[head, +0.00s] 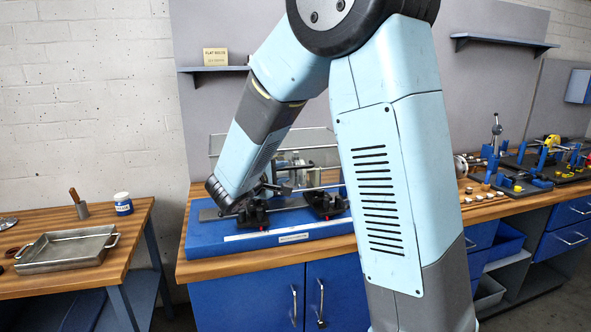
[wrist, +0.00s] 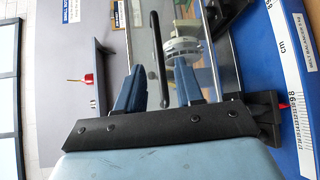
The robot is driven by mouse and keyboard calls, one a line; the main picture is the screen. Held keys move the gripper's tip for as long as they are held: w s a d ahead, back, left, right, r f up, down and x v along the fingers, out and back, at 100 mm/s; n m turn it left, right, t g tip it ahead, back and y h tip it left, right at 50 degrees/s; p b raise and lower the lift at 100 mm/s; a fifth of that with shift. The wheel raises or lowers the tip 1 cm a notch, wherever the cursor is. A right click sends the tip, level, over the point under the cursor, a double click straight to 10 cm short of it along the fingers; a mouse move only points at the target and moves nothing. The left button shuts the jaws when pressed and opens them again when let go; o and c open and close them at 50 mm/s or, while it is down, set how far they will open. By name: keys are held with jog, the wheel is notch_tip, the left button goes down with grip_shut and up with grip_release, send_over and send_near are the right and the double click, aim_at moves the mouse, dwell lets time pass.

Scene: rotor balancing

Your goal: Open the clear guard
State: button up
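The clear guard (wrist: 207,62) is a see-through pane in the wrist view, with a dark bar handle (wrist: 155,30) on it. In the head view a clear pane (head: 318,138) stands over the balancing machine, partly behind my arm. My gripper (wrist: 158,66) has its two blue fingers apart, one on each side of the handle. Gaps show between the handle and both fingers, so it is not gripped. A pale round rotor (wrist: 183,50) shows behind the pane. In the head view my arm hides much of the machine, and the fingers are not clear there.
The machine stands on a blue base (head: 233,238) on the wooden bench. Black supports (head: 325,204) rise in front. A left table holds a metal tray (head: 68,250) and a blue jar (head: 123,204). Tools and fixtures (head: 545,160) crowd the bench at right.

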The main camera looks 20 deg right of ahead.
aim_at(292, 169)
jog(key=x, duration=0.7)
jog(key=shift+c, duration=0.5)
grip_shut()
jog(key=shift+f, duration=0.1)
